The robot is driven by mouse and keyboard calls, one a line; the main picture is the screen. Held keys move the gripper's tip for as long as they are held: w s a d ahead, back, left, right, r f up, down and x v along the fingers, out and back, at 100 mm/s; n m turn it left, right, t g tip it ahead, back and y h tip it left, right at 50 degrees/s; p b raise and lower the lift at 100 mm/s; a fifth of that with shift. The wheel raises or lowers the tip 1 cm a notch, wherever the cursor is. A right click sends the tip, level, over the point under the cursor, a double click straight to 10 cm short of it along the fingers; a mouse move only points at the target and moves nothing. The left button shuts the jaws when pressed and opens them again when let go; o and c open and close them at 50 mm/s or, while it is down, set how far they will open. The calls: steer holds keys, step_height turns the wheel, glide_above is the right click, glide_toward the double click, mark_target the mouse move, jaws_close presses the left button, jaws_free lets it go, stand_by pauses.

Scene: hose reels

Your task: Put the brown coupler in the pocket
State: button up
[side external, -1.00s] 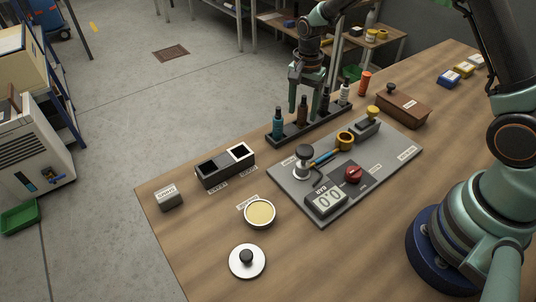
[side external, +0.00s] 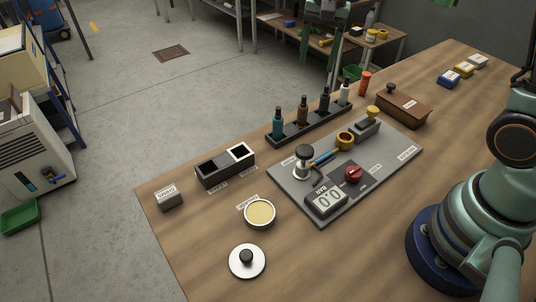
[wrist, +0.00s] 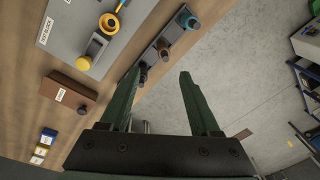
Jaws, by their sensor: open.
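The brown coupler (side external: 303,110) stands upright in the dark rack (side external: 318,127), between a teal and a black one. It also shows in the wrist view (wrist: 163,47). My gripper (wrist: 159,75) is open and empty, its two green fingers spread, with the rack beyond the fingertips. In the side view it is high at the top edge, partly cut off, above and behind the rack. I cannot tell which opening is the pocket.
A grey panel (side external: 400,153) with a gauge, red knob (side external: 353,174) and yellow ring fitting (side external: 345,139) lies in front of the rack. A brown lidded box (side external: 403,108) and orange cylinder (side external: 365,83) stand to the right. A cream-filled dish (side external: 260,212) and round lid (side external: 247,261) lie front left.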

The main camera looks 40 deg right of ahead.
steer(key=s+r+n+t, duration=0.4)
steer(key=s+n, duration=0.6)
steer(key=s, duration=0.3)
steer(key=shift+r, duration=0.6)
steer(key=shift+o, duration=0.5)
steer(key=shift+s+f+n, duration=0.15)
steer(key=shift+s+n, duration=0.25)
steer(key=shift+s, duration=0.1)
